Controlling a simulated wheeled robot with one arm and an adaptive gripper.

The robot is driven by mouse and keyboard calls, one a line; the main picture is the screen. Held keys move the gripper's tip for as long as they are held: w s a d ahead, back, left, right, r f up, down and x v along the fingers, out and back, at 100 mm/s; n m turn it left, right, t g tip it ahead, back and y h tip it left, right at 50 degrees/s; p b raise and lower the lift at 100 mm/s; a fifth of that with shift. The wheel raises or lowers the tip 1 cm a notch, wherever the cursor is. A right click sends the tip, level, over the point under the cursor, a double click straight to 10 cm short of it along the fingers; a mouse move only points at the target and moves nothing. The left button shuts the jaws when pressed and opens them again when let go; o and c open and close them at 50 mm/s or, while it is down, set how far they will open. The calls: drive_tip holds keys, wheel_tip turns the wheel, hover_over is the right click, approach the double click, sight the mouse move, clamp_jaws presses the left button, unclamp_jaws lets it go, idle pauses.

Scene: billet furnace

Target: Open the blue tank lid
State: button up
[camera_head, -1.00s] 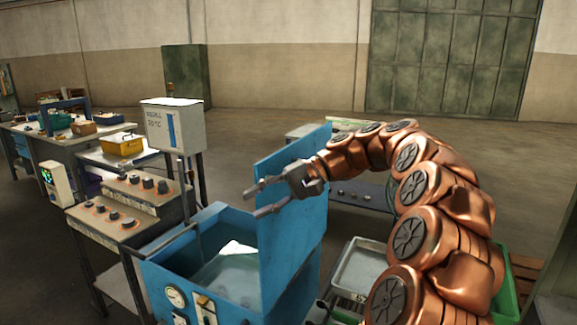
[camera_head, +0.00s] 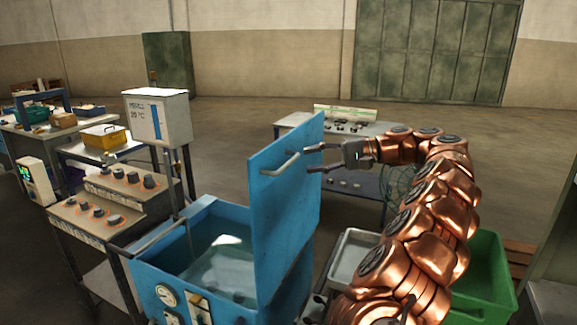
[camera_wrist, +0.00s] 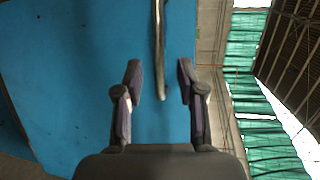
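The blue tank (camera_head: 150,278) stands low in the middle of the head view, with clear liquid inside. Its blue lid (camera_head: 285,210) stands upright along the tank's right side, so the tank mouth is uncovered. A metal bar handle (camera_head: 281,165) is on the lid's face; it also shows in the wrist view (camera_wrist: 159,45). My gripper (camera_head: 322,158) is at the lid's upper right edge. In the wrist view my gripper (camera_wrist: 159,85) has its fingers spread, with the handle beyond and between them and nothing gripped. Whether a finger touches the lid is unclear.
A control panel with knobs (camera_head: 100,215) and a grey box on a post (camera_head: 158,118) stand left of the tank. A grey tray (camera_head: 352,255) and a green crate (camera_head: 485,275) are at the right. A table (camera_head: 370,130) stands behind the lid.

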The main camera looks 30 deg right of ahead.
sight(291, 163)
drive_tip(key=shift+b+x, duration=0.35)
drive_tip(key=shift+x, duration=0.45)
drive_tip(key=shift+p+x, duration=0.3)
drive_tip(key=shift+x, duration=2.3)
drive_tip(key=shift+f, duration=0.1)
clamp_jaws()
